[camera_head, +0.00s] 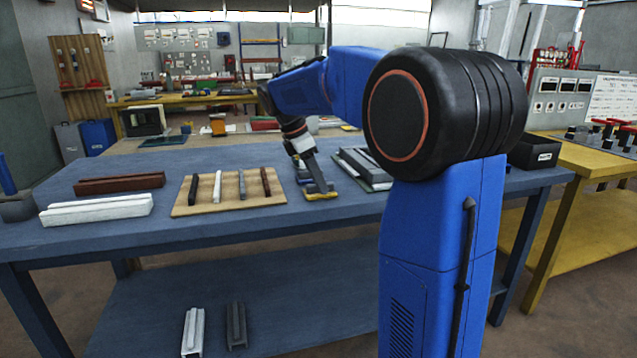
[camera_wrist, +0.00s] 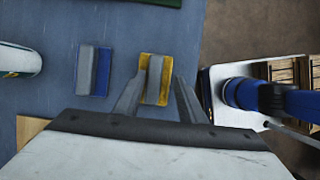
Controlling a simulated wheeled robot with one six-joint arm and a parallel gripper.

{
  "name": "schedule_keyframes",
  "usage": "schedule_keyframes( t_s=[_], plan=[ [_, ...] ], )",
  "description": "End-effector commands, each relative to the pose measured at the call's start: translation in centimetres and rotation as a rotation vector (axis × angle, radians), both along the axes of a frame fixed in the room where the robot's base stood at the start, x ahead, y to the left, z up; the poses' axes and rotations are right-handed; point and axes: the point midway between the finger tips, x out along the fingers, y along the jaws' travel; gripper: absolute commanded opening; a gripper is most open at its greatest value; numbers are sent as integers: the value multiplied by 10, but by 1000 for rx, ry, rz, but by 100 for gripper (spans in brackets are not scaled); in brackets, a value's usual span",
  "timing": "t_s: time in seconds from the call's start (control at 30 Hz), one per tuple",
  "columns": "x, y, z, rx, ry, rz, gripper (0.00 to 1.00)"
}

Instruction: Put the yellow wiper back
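The yellow wiper (camera_head: 321,196) lies on the blue table near its front edge, right of the wooden board. In the wrist view, the yellow wiper (camera_wrist: 166,72) shows a yellow base with a grey handle strip. My gripper (camera_head: 316,186) points down over it. In the wrist view, my gripper (camera_wrist: 160,84) has its two fingers apart, one on each side of the wiper's handle. I cannot tell whether the fingers touch it. A blue wiper (camera_wrist: 103,72) with a grey handle lies to the left of the yellow one in the wrist view.
The wooden board (camera_head: 235,199) holds several narrow bars. A brown profile (camera_head: 120,184) and a white profile (camera_head: 97,208) lie at the left. Grey profiles (camera_head: 364,165) lie right of my gripper. Two more profiles (camera_head: 236,326) lie on the lower shelf.

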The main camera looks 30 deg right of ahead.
Motion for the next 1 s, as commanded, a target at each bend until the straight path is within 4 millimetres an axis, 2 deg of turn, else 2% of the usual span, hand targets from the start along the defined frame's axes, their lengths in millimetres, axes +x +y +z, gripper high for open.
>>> schedule_keyframes(
  t_s=[0.4,0.6,0.8,1.0],
  plan=[
    [9,28,69,0,-3,2,37],
    [12,38,95,-1,-2,1,37],
    [13,42,106,0,-1,0,37],
    [11,43,107,1,-4,-3,37]
  ],
)
